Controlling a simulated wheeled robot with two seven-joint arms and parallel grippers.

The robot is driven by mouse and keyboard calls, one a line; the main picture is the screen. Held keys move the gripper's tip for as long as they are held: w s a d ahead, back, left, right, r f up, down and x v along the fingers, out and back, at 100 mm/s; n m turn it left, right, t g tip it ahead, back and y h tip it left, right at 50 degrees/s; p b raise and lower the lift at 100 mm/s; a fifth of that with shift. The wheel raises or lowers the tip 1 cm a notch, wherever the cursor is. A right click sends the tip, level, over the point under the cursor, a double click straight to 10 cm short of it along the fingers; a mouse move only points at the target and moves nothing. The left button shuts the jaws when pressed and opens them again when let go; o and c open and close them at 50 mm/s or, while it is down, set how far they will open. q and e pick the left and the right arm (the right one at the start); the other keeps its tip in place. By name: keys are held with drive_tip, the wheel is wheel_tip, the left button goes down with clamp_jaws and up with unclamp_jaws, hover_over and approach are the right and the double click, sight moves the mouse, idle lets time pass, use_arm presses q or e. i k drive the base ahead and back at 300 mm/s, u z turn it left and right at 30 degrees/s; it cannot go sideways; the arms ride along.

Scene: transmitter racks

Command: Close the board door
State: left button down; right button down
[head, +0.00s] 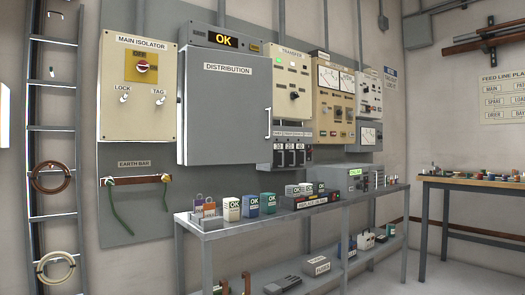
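The grey board door (222,112), labelled DISTRIBUTION, is on the wall left of the middle. It has a pale vertical handle (267,122) near its right edge. The door covers the front of its board, and none of the inside shows. It looks shut or nearly shut; I cannot tell whether a small gap is left at its edge. A display (223,40) above it reads OK. Neither of my grippers is in view.
A metal bench (235,226) with batteries, padlocks and small units stands below the board. The isolator box (138,88) is left of the door, and meter panels are right. A ladder (52,130) stands far left. A second table (470,184) is at right.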

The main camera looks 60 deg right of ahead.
sight(229, 105)
drive_tip(key=z, duration=0.85)
drive_tip(key=i, duration=0.85)
drive_tip(key=z, duration=0.9)
